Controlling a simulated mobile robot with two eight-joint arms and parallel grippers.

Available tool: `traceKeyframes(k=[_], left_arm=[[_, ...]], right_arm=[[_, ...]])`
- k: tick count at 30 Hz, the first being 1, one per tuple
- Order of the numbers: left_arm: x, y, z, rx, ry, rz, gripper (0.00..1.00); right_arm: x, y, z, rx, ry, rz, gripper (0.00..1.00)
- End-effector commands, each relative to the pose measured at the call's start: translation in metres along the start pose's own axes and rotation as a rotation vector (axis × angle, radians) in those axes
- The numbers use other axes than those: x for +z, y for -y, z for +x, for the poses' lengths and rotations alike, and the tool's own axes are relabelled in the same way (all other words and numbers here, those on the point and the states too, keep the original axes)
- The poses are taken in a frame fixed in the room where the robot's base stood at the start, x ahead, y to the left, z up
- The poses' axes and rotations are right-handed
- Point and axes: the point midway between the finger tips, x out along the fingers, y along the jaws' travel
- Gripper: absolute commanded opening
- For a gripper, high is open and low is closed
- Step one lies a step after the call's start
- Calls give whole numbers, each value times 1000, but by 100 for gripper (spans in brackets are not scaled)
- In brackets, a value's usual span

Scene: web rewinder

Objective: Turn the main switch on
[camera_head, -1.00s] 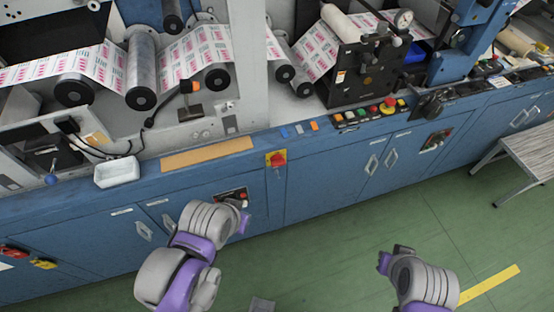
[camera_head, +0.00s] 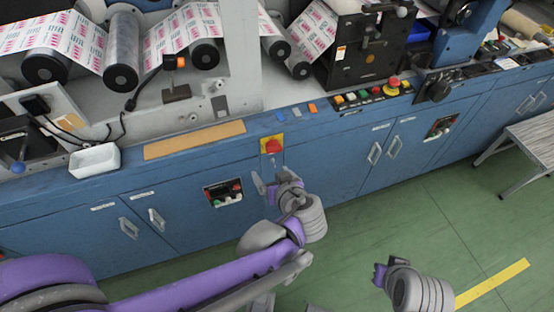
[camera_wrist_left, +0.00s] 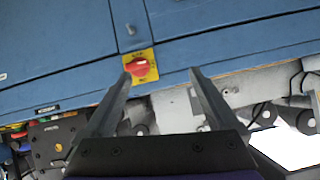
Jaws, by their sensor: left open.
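The main switch is a red rotary knob (camera_head: 273,146) on a yellow plate, set on the blue front of the machine. It also shows in the wrist view (camera_wrist_left: 142,69), upside down, with small text on the plate that I cannot read. My left gripper (camera_head: 266,184) is just below and in front of the switch in the head view. In the wrist view my left gripper (camera_wrist_left: 159,77) has its two fingers spread wide and empty, with the knob between them near the left finger. Contact does not show. My right gripper (camera_head: 380,275) is low at the right, away from the machine; its jaws are unclear.
A small button panel (camera_head: 223,193) sits left of the switch on the cabinet front. A row of buttons with a red emergency stop (camera_head: 393,86) is on the ledge above right. A white tray (camera_head: 95,160) stands on the left ledge. A bench (camera_head: 530,145) is at the right.

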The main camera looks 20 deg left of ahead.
Motion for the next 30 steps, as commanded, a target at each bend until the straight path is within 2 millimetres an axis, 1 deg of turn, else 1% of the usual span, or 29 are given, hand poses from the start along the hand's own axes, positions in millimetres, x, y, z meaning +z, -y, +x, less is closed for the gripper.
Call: traceKeyframes(k=[1, 3, 6, 8, 11, 14, 21, 24, 27, 30], left_arm=[[5, -19, 3, 9, -56, -35, 92], [3, -34, 2, 16, -123, -86, 92], [0, -46, -1, 27, -178, -133, 92], [-1, -49, 0, 30, -193, -147, 92], [-4, -49, 8, 28, -198, -153, 92], [-7, -48, 23, 26, -197, -153, 92], [-16, -49, 69, 27, -196, -152, 92], [-19, -49, 84, 28, -195, -152, 92], [-21, -50, 95, 28, -195, -151, 92], [-23, -50, 101, 29, -195, -150, 92]], right_arm=[[5, 0, 10, 0, 4, 0, 0], [8, 0, 15, 0, 5, 0, 0], [9, 0, 18, 0, 6, 0, 0], [9, 0, 19, 0, 7, 0, 0], [10, 0, 20, 0, 7, 0, 0], [11, 0, 22, 0, 8, 0, 0], [14, 0, 28, 0, 10, 0, 0], [15, 0, 31, 0, 11, 0, 0], [16, 0, 32, 0, 12, 0, 0], [16, 0, 33, 0, 12, 0, 0]])
